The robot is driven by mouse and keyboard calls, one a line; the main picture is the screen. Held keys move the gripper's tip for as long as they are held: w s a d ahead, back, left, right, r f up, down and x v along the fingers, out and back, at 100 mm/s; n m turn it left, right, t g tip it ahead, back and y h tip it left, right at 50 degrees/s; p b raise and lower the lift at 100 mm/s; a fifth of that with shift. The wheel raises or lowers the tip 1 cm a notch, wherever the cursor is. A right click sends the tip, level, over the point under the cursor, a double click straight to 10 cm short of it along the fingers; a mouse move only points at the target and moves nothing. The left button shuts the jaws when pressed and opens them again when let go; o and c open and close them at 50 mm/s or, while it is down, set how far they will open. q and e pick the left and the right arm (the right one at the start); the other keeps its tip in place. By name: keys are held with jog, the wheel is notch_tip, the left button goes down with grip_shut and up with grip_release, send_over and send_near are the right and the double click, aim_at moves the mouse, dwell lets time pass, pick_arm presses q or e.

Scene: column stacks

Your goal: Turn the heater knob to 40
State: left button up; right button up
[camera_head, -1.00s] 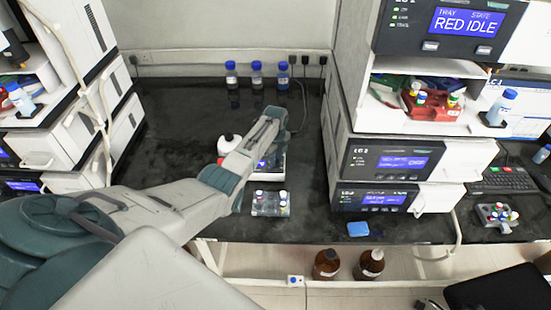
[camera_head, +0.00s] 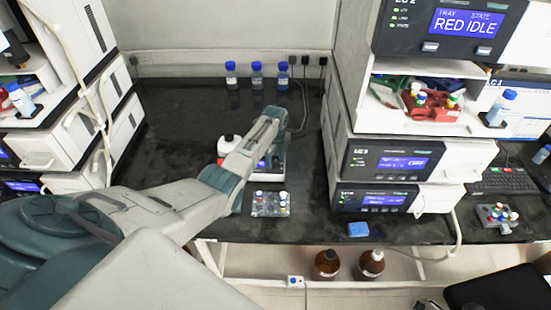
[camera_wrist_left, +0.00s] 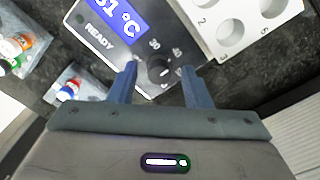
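The heater's dark front panel (camera_wrist_left: 103,48) fills the upper middle of the left wrist view. Its blue display (camera_wrist_left: 122,14) shows a cut-off number ending in "1 °C", with "READY" below. The black round knob (camera_wrist_left: 160,70) has the marks 30 and 40 above it. My left gripper (camera_wrist_left: 161,77) has its two blue fingers apart, one on each side of the knob; I cannot tell whether they touch it. Which mark the knob points to is unclear. In the head view the heater (camera_head: 280,162) is partly hidden by my left arm. My right gripper is not in view.
A vial rack (camera_head: 270,204) stands in front of the heater. A white block with round holes (camera_wrist_left: 240,25) lies at the heater's right in the wrist view. Blue-capped bottles (camera_head: 256,77) stand at the back; stacked instruments (camera_head: 385,160) rise at the right.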

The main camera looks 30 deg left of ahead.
aim_at(275, 161)
pick_arm(q)
jog(key=shift+r, duration=0.1)
notch_tip(275, 161, up, 11)
jog(key=b, duration=0.2)
jog(key=shift+f, duration=0.2)
dwell(0.4)
